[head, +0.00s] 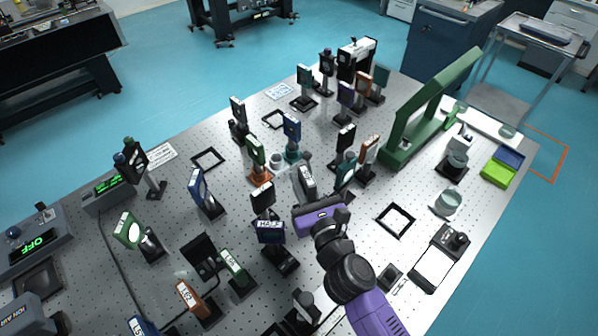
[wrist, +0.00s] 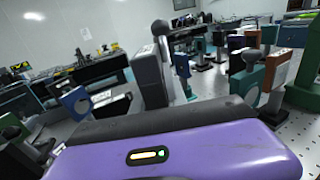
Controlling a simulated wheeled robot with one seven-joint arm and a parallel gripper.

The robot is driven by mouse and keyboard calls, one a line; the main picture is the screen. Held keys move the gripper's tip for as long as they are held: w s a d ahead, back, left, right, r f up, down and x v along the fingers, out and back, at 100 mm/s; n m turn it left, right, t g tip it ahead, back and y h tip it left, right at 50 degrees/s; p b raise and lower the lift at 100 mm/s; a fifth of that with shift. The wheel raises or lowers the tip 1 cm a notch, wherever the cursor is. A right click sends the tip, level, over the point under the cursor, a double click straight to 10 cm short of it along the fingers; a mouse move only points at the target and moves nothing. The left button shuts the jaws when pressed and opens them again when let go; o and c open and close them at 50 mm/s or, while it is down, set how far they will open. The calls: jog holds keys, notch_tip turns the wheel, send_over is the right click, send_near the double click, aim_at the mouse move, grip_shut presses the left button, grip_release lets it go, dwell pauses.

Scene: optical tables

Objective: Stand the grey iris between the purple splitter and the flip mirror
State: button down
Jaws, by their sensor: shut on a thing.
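My gripper (head: 311,198) is over the middle of the optical table, shut on a grey plate-like part that I take for the grey iris (head: 306,178). In the wrist view the grey iris (wrist: 150,78) stands up beyond my purple gripper body (wrist: 180,150); the fingertips are hidden there. I cannot tell which mount is the flip mirror.
Several posted optics crowd around, including a green one (head: 255,152), a blue one (head: 291,127) and an orange-brown one (head: 368,150). A tall green bracket (head: 430,110) stands at the right. A black square frame (head: 396,219) lies right of my gripper, with bare table around it.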

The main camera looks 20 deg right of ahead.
jog(key=shift+f+b, duration=2.7)
jog(key=shift+f, duration=0.35)
jog(key=shift+f+b, duration=0.5)
jog(key=shift+f, duration=0.1)
jog(key=c, duration=1.3)
grip_release()
jog(key=shift+o, duration=0.3)
jog(key=shift+s+f, duration=0.1)
jog(key=shift+f, duration=0.05)
jog(key=s+b, duration=0.1)
jog(key=s, duration=0.6)
jog(key=shift+s+a, duration=0.3)
jog(key=shift+s, duration=0.05)
